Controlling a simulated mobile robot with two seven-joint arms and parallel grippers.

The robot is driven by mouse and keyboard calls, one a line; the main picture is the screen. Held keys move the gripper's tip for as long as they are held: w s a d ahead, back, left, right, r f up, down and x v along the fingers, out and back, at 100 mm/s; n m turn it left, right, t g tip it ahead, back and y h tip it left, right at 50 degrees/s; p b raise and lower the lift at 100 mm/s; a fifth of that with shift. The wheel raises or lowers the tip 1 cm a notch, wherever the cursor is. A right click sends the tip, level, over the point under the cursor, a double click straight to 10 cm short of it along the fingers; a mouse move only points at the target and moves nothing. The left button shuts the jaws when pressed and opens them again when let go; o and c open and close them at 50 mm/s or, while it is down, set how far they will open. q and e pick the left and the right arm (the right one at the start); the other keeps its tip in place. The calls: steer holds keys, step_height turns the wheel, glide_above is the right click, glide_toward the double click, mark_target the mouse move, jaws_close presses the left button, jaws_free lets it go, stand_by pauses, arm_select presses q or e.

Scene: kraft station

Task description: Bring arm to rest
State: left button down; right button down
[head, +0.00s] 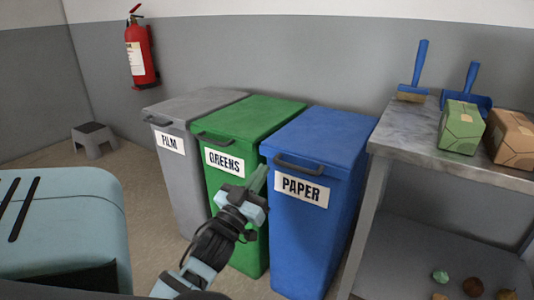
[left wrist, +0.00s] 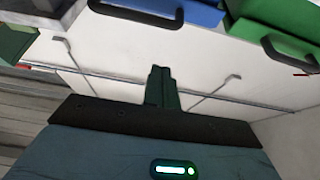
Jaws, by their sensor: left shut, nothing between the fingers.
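My left gripper (head: 259,178) is raised in front of the green bin (head: 258,120) and the blue bin (head: 325,140) in the head view. Its fingers are shut with nothing between them. The closed fingers also show in the left wrist view (left wrist: 161,84), pointing up the picture. My left arm reaches up from the bottom edge. I cannot tell whether the fingertips touch a bin. My right gripper does not show.
A grey bin (head: 190,108) labelled FILM stands left of the green one. A metal table (head: 400,135) at right holds a brush (head: 415,85), a blue dustpan (head: 468,92) and two cartons. A stool (head: 93,140) and an extinguisher (head: 140,52) are at back left.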

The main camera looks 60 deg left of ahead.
arm_select(q)
steer(key=shift+v, duration=2)
steer(key=shift+w+f, duration=0.1)
